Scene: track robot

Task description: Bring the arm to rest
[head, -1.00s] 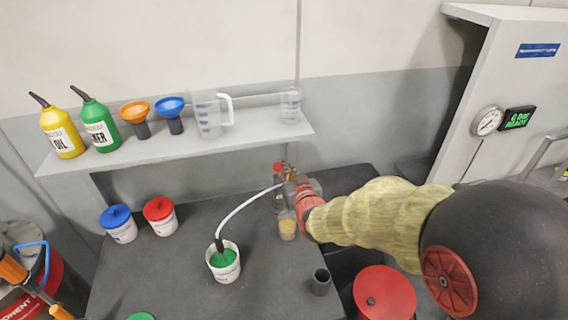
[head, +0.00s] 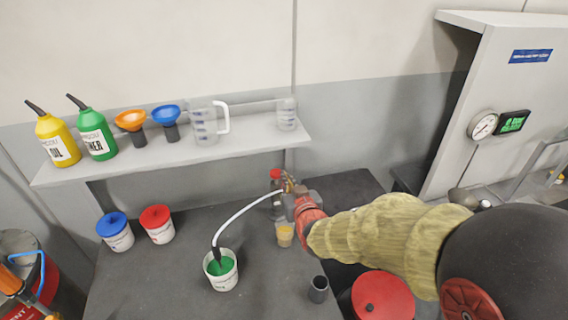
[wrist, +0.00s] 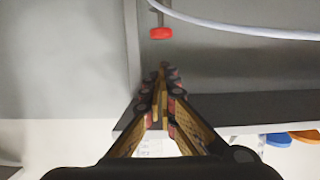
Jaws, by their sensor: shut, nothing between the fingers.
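My gripper (wrist: 163,75) points away from the camera in the wrist view, its two fingers meeting at the tips with nothing between them. In the head view my gripper (head: 288,184) is small and partly hidden by my own wrist, above the back right part of the dark bench (head: 180,270). It appears close to a red-capped bottle (head: 276,182) and a cup with yellow contents (head: 285,236); whether it touches either cannot be told.
A white tub with green contents (head: 221,275) has a white hose (head: 238,211) rising from it towards my gripper. A shelf (head: 180,160) holds bottles, funnels and jugs. A dark cup (head: 318,289) stands at the front right.

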